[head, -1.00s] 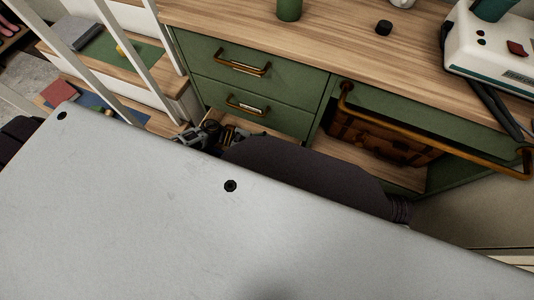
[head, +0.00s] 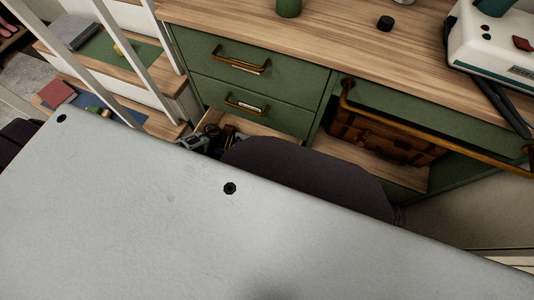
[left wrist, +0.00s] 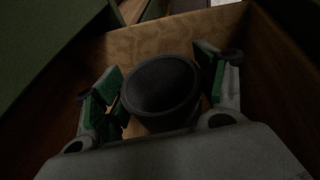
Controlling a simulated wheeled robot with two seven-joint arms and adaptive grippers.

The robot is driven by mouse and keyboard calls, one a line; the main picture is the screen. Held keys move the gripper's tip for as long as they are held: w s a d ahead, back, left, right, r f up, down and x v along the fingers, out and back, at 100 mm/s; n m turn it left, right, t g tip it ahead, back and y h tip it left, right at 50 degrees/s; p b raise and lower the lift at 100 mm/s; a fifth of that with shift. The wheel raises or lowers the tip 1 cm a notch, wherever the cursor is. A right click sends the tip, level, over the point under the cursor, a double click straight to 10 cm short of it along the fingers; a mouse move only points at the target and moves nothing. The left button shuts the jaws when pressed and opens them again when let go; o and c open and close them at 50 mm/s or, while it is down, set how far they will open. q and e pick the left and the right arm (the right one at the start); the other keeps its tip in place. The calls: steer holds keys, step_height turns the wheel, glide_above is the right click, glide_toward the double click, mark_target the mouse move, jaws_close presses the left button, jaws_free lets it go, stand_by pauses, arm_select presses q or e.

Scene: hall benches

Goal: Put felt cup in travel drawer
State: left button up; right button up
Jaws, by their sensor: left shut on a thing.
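My left gripper (left wrist: 158,84) is shut on the felt cup (left wrist: 163,88), a dark round cup with its open rim facing the left wrist camera. A green pad lies on each side of it. The cup and the fingers are inside the wooden walls of an open drawer (left wrist: 272,85). I cannot tell whether the cup touches the drawer floor. In the head view the open drawer (head: 262,129) is the lowest one under two shut green drawers, and my left gripper (head: 205,136) is partly hidden by my own body. The cup cannot be made out there. My right gripper is not in view.
The green cabinet (head: 290,92) has brass handles and a wooden top. A brown case (head: 385,138) sits in the open bay to the right. A green cup (head: 288,8) and a small black piece (head: 385,23) stand on top. A white ladder-like frame (head: 140,45) stands at left.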

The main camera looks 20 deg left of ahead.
arm_select(q)
steer(key=shift+f, duration=0.15)
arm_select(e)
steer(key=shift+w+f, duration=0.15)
arm_select(q)
steer(key=o, duration=1)
steer(key=shift+c, duration=0.2)
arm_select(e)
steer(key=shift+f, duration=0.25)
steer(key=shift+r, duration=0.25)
arm_select(q)
steer(key=p+v, duration=0.1)
steer(key=v, duration=0.6)
steer(key=shift+a+r, duration=0.2)
steer(key=shift+r, duration=0.1)
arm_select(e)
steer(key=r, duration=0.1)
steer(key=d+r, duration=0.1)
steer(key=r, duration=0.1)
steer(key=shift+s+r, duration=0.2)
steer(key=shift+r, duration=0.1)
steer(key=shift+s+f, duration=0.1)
